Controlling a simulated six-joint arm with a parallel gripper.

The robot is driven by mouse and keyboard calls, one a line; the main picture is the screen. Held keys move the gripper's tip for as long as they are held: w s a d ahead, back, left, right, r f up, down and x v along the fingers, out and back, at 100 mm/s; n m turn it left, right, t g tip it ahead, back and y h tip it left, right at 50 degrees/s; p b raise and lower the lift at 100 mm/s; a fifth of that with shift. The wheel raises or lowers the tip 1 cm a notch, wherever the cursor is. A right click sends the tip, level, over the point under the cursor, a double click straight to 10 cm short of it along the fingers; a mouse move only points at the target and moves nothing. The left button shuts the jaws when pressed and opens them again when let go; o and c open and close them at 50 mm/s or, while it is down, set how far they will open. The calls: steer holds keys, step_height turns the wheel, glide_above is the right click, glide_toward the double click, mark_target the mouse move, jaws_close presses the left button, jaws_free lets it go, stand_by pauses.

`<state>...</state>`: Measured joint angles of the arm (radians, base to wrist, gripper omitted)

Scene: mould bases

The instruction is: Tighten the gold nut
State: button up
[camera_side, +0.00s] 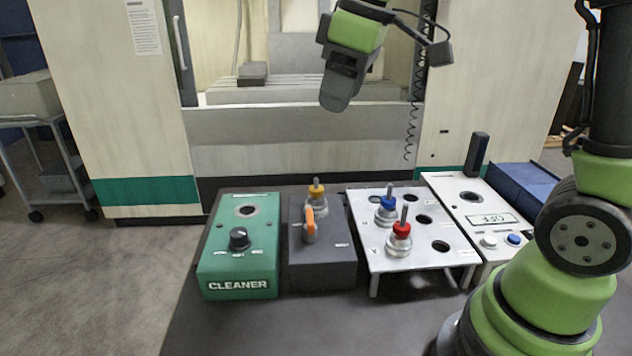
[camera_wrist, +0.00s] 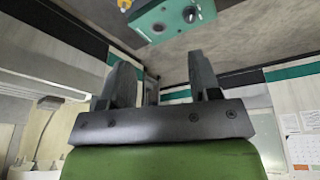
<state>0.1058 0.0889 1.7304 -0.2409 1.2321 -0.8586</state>
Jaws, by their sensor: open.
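The gold nut (camera_side: 316,191) sits on a threaded stud on top of a mould base on the dark grey box (camera_side: 327,262). An orange lever (camera_side: 310,222) stands in front of it on the same box. My gripper (camera_side: 336,100) hangs above and behind the boxes, well clear of the nut. In the wrist view its two fingers (camera_wrist: 158,64) are apart with nothing between them. A small yellow part (camera_wrist: 124,4) is cut off at the top of the wrist view, and I cannot tell whether it is the gold nut.
The green CLEANER box (camera_side: 239,262) stands left of the dark box. To the right, a silver plate (camera_side: 378,253) holds a blue nut (camera_side: 387,203) and a red nut (camera_side: 401,230). Further right is a white panel (camera_side: 459,196) with buttons. A machine with an open bay stands behind.

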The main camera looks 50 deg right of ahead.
steer(key=w+d+f+n+g, duration=0.2)
steer(key=w+d+f+n, duration=0.15)
steer(key=w, duration=0.25)
steer(key=n+g, duration=0.1)
steer(key=n, duration=0.2)
glide_above(316, 178)
steer(key=shift+h, duration=0.4)
step_height(316, 178, down, 7)
steer(key=shift+r, duration=0.1)
steer(key=shift+f, duration=0.35)
step_height(316, 178, down, 10)
steer(key=shift+r, duration=0.2)
steer(key=c, duration=0.9)
steer(key=shift+c, duration=0.2)
